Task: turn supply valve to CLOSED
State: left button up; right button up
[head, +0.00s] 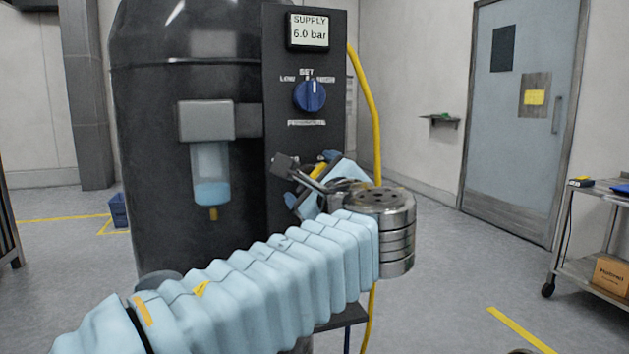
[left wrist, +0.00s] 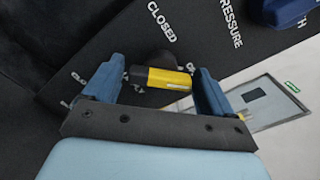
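The supply valve's handle, yellow with a black end, shows in the left wrist view (left wrist: 168,78) in front of the dark panel, below the word CLOSED. A small yellow part of it shows in the head view (head: 319,171), mostly hidden by my gripper. My left gripper (head: 305,186) is at the lower part of the panel. In the left wrist view its two blue fingers (left wrist: 160,88) are wide apart, with the handle lying across the space between them. I cannot tell whether either finger touches it. My right gripper is in neither view.
The panel (head: 284,140) carries a display (head: 308,32) reading SUPPLY 6.0 bar and a blue pressure knob (head: 310,96). A yellow hose (head: 371,105) runs down its right side. A dark tank (head: 150,120) stands at left. A cart (head: 590,255) is far right. The floor between is clear.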

pick_arm(q)
jog(key=c, duration=0.8)
jog(key=shift+f+n+b, duration=0.1)
jog(key=shift+n+b, duration=5.3)
jog(key=shift+n, duration=3.5)
jog(key=o, duration=1)
jog(key=shift+o, duration=0.2)
